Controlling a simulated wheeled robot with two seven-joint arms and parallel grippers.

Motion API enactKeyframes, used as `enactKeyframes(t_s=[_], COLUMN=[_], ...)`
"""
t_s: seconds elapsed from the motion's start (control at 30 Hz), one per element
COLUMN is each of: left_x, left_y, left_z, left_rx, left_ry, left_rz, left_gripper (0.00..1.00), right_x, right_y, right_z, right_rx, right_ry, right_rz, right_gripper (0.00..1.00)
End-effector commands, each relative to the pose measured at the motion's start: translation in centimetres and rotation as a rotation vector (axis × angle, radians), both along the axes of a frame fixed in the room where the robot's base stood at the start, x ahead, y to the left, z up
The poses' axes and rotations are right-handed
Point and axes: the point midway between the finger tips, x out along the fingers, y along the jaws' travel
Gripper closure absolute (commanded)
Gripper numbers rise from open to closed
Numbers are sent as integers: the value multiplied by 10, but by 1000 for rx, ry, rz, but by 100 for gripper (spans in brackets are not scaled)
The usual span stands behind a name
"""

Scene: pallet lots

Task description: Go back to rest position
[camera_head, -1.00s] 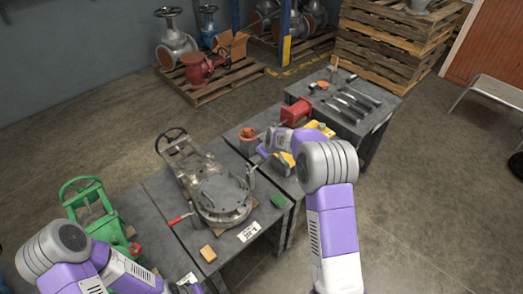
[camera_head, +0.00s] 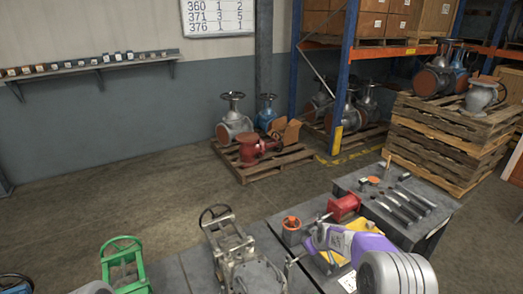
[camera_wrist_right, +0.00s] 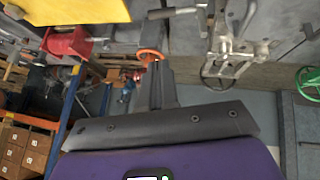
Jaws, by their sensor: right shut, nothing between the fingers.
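My right arm comes in at the lower right of the head view, with its purple wrist above the grey worktable (camera_head: 262,232). My left gripper is out of view; only a grey piece of my left arm shows at the bottom edge of the head view.
Several dark tools (camera_head: 404,205) lie on the right table. Pallets of valves (camera_head: 262,165) stand behind; the floor between is clear.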

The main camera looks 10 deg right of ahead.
Motion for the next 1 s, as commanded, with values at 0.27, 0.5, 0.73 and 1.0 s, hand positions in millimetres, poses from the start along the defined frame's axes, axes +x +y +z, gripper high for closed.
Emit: enactKeyframes(t_s=[0.27,0.5,0.73,1.0], left_x=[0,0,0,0], left_y=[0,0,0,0], left_z=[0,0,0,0], left_rx=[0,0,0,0], left_ry=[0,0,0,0], left_rz=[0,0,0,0], left_gripper=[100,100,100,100], right_x=[-89,-231,-333,-355], right_y=[41,102,146,156], right_z=[-127,-218,-234,-233], right_rx=[176,383,514,545], right_ry=[215,473,651,690], right_rz=[-143,-355,-512,-554], right_gripper=[100,100,100,100])
